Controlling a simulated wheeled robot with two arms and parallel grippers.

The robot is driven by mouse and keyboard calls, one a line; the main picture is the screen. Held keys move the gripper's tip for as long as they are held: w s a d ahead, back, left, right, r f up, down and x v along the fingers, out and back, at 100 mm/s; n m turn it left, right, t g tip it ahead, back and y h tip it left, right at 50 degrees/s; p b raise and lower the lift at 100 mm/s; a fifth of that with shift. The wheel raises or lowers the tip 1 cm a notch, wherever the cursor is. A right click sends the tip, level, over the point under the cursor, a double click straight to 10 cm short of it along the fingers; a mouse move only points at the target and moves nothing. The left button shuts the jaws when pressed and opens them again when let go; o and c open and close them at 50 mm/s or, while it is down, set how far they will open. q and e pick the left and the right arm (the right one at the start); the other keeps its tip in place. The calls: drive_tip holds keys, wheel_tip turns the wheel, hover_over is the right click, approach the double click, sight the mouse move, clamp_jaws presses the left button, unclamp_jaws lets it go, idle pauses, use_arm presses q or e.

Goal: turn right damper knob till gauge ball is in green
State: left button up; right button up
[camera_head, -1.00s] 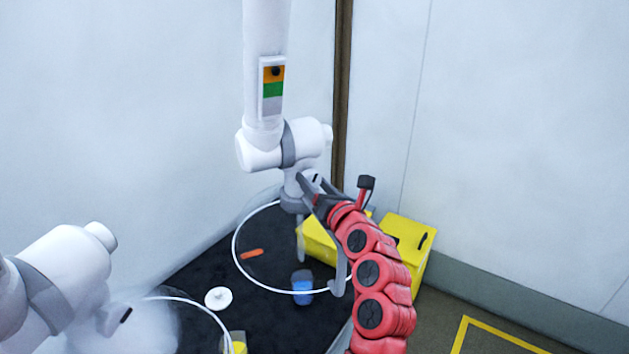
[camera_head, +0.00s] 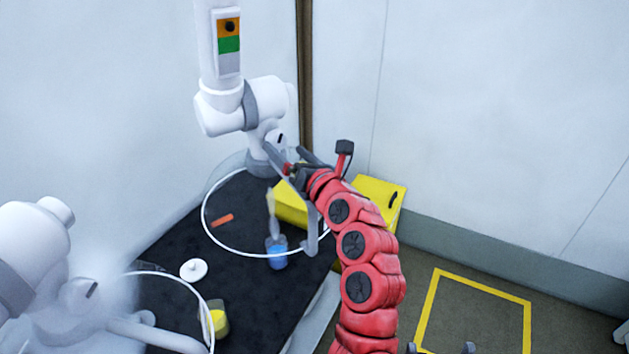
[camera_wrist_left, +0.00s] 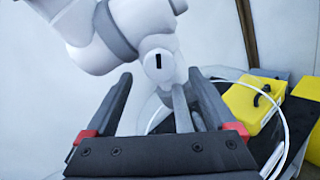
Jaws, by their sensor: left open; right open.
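The right extraction arm is white, with a gauge strip (camera_head: 229,45) of orange, green and grey bands on its tube. The dark gauge ball (camera_head: 230,27) is in the orange band at the top. The white damper knob (camera_head: 273,136) has a black mark and sits below the grey-banded joint. It faces me in the left wrist view (camera_wrist_left: 158,66), its black slot upright. My left gripper (camera_head: 285,156), on the red arm, is open just below and in front of the knob. In the left wrist view its fingers (camera_wrist_left: 160,76) spread either side of the knob. My right gripper (camera_head: 440,348) barely shows at the bottom edge.
A second white extraction arm (camera_head: 35,235) stands at the left with a clear hood. The dark bench (camera_head: 165,265) holds a white disc (camera_head: 194,270), an orange piece (camera_head: 222,220), a blue-filled beaker (camera_head: 277,252) and a yellow-filled one (camera_head: 219,322). Yellow cases (camera_head: 378,195) stand behind the red arm.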

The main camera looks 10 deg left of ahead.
use_arm(q)
drive_tip(key=b+v, duration=0.4)
drive_tip(key=v, duration=0.9)
drive_tip(key=shift+s+d, duration=0.15)
drive_tip(key=shift+s, duration=0.1)
